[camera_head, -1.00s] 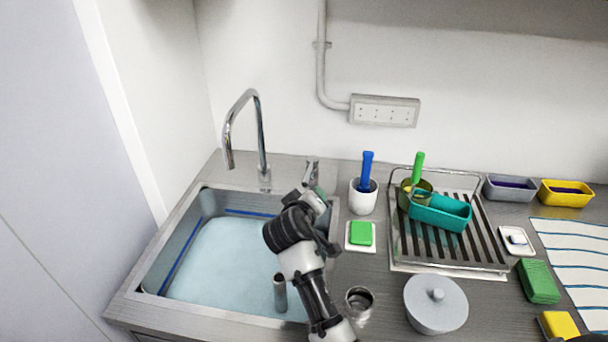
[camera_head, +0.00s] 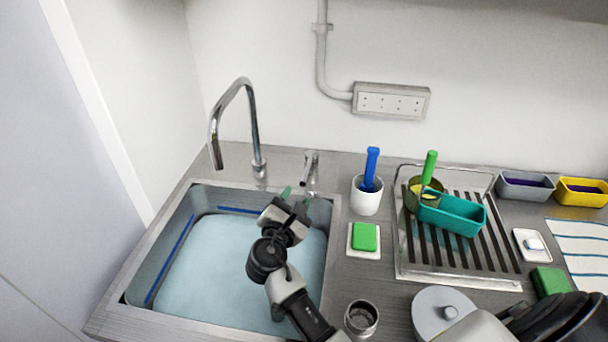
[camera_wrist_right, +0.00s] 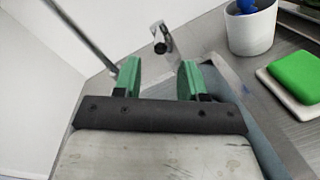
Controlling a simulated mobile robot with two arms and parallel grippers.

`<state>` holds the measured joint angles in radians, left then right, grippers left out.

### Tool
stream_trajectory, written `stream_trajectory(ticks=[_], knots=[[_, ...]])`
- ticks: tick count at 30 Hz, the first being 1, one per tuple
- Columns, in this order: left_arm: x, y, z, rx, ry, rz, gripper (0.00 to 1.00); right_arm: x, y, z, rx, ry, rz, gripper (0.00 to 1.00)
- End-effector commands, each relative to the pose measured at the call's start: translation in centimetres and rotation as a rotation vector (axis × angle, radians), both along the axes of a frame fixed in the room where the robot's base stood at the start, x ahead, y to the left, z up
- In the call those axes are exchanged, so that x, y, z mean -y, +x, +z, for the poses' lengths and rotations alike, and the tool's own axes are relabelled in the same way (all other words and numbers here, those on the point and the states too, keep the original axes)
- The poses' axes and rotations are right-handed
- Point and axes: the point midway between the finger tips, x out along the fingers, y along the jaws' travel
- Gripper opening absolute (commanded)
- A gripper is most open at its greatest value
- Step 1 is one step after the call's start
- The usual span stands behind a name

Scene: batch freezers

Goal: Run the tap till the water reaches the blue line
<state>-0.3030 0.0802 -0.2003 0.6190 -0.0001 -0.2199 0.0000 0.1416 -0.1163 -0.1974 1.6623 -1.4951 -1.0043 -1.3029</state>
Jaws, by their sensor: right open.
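The sink (camera_head: 150,319) holds pale blue water (camera_head: 215,275). A blue line (camera_head: 171,257) runs along its left and back walls, with a strip of bare wall between it and the water below. The tall curved tap (camera_head: 252,120) stands behind the sink, and I see no stream from its spout. The tap's lever (camera_head: 309,166) stands to its right. My right gripper (camera_head: 295,195), with green fingertips, is open and empty over the sink's back right, short of the lever. In the right wrist view the lever (camera_wrist_right: 163,40) shows beyond the gap between the fingers. My left gripper is out of view.
A white cup (camera_head: 366,201) with a blue-handled tool and a green sponge (camera_head: 364,237) stand right of the sink. A rack (camera_head: 405,270) holds a teal tub (camera_head: 451,214). A steel cup (camera_head: 361,318) and a lidded pot (camera_head: 430,310) stand in front.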

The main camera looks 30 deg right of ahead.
Motion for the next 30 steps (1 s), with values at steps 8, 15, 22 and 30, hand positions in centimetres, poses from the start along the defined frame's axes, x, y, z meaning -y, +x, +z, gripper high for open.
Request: stream_trajectory(ticks=[8, 15, 22, 30], knots=[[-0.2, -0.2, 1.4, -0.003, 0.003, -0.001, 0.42, 3.9, 3.8, 0.3, 0.002, 0.0, -0.002, 0.42], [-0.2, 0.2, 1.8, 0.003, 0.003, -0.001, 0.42, 5.6, 5.5, 0.1, 0.001, 0.002, -0.001, 0.42], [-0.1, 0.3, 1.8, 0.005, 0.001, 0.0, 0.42, 5.9, 5.7, 0.0, 0.002, 0.004, 0.0, 0.42], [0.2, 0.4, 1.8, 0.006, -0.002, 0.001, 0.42, 5.8, 5.7, 0.0, 0.002, 0.004, 0.0, 0.16]])
